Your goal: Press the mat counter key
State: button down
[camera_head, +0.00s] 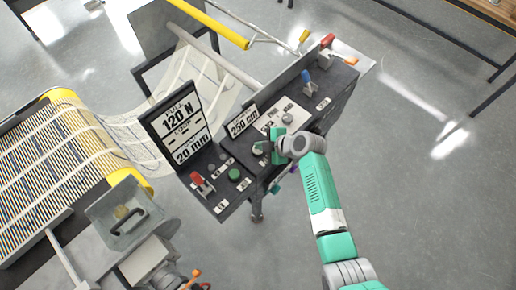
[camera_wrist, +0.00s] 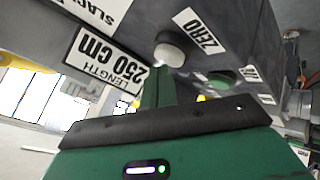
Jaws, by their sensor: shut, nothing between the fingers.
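A pale grey round key (camera_wrist: 171,50) sits on the dark console in the wrist view, beside a label reading ZERO (camera_wrist: 200,32) and near a LENGTH 250 cm sign (camera_wrist: 103,60). No label reading mat counter is legible. My gripper (camera_wrist: 158,82) has its green fingers closed together and empty, with the tips close to this key. I cannot tell whether they touch it. In the head view my gripper (camera_head: 265,147) is over the middle of the console, beside a grey round cap (camera_head: 258,150), and the 250 cm sign (camera_head: 243,120) stands behind.
The console (camera_head: 334,97) also carries a green button (camera_head: 234,174), a red lever (camera_head: 197,179), a blue lever (camera_head: 307,77) and a grey knob (camera_head: 288,118). A taller 120 N, 20 mm sign (camera_head: 180,125) stands at its left. A slatted conveyor (camera_head: 50,150) lies farther left.

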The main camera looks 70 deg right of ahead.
jog(key=shift+f+b, duration=0.55)
jog(key=shift+b, duration=0.1)
dwell(0.5)
dwell(0.4)
jog(key=shift+r+p, duration=0.6)
jog(key=shift+r, duration=0.35)
notch_tip(320, 180, up, 5)
jog(key=p, duration=0.3)
jog(key=shift+r+p, duration=0.1)
jog(key=shift+p, duration=0.2)
dwell(0.4)
